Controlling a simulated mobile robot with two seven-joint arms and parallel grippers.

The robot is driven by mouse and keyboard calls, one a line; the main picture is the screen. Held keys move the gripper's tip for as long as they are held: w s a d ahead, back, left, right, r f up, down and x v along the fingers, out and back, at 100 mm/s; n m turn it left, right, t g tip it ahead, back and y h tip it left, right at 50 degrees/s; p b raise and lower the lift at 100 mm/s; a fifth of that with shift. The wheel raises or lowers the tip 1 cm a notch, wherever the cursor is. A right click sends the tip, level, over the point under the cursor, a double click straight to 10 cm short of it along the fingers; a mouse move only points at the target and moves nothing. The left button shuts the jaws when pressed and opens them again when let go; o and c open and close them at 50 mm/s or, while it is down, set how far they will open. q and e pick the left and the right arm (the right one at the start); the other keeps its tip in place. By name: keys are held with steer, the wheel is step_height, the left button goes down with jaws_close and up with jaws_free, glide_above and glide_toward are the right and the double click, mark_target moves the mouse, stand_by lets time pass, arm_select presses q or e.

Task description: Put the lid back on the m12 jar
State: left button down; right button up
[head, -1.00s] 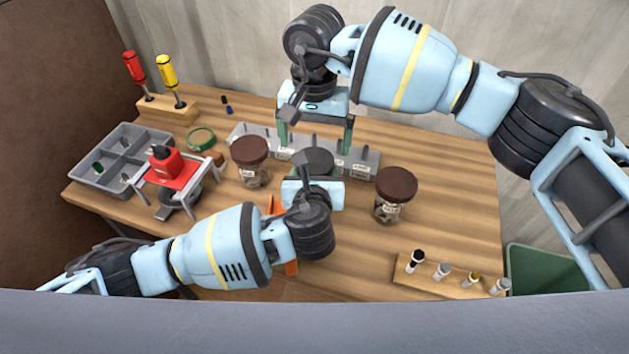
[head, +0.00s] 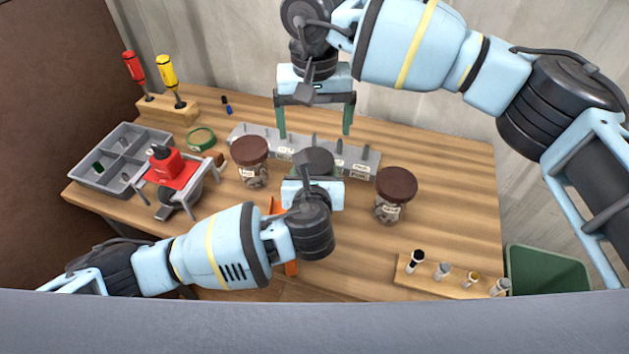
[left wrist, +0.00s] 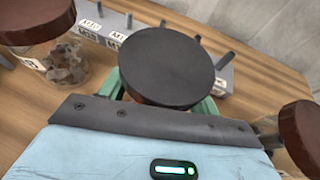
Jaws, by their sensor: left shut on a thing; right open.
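A dark grey round lid (head: 316,159) is at my left gripper (head: 315,178), level and top up. In the left wrist view the lid (left wrist: 168,65) shows a brownish edge, with green fingers showing at both sides below it. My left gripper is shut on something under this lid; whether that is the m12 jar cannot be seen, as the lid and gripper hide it. My right gripper (head: 314,134) is open and empty, fingers pointing down above and behind the lid. Two clear jars with brown lids stand at left (head: 251,163) and right (head: 392,200).
A grey labelled rack (head: 365,160) with pegs stands behind the lid. At left are a grey divided tray (head: 113,187), a red-topped stand (head: 170,172), a green-rimmed dish (head: 200,138) and screwdrivers (head: 150,80). A wooden block with vials (head: 457,279) is front right.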

mark_target(314, 160)
steer(key=shift+f, duration=0.1)
steer(key=shift+f, duration=3.95)
steer(key=shift+c, duration=0.2)
steer(key=c, duration=1)
steer(key=shift+m, duration=1.7)
steer(key=shift+c, duration=0.2)
steer(key=o, duration=1.1)
steer(key=shift+r, duration=0.15)
